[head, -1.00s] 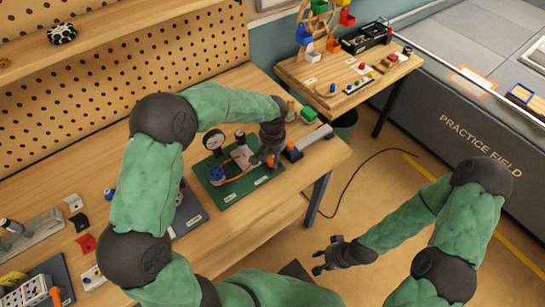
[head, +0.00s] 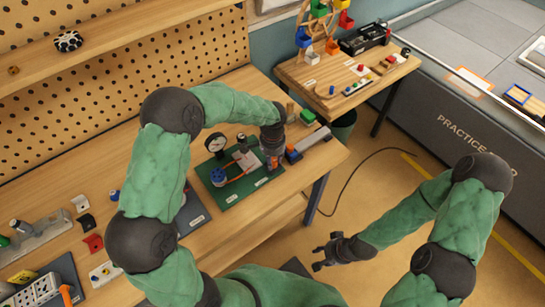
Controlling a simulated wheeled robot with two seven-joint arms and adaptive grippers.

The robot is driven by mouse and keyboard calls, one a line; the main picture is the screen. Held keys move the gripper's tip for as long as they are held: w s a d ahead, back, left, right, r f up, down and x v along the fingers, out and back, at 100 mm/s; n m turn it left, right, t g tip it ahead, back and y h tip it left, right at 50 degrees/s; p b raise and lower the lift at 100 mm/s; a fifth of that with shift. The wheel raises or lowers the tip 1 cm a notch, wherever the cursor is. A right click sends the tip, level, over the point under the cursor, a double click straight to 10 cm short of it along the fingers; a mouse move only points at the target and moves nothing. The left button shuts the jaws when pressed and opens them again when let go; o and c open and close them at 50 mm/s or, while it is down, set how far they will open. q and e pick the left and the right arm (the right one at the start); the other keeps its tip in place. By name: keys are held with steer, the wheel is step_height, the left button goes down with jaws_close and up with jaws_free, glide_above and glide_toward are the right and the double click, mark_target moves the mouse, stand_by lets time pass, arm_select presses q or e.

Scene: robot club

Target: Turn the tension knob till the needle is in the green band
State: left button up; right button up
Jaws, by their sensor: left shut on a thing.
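A green board (head: 240,196) lies on the workbench and carries a blue pulley (head: 218,176) with an orange belt. A round white dial gauge (head: 215,143) stands upright at its back left. Its dark needle is too small to read against any green band. My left gripper (head: 273,162) points down at the board's right end, shut on what seems to be the tension knob. The fingers and wrist hide most of the knob. My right gripper (head: 318,260) hangs over the floor, open and empty, away from the bench.
A grey bar with a blue and orange end (head: 316,143) lies just right of my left gripper. A green block (head: 307,117) sits behind it. Loose parts and a grey rail (head: 38,236) lie at the bench's left. A second table (head: 345,85) stands behind.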

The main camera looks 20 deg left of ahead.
mark_target(273, 161)
arm_select(q)
steer(key=m+p, duration=0.2)
steer(key=m, duration=0.4)
steer(key=shift+p, duration=0.3)
stand_by(0.4)
steer(key=o, duration=1.2)
steer(key=shift+c, duration=0.2)
steer(key=shift+r, duration=0.15)
step_height(273, 161, up, 12)
steer(key=shift+f, duration=0.2)
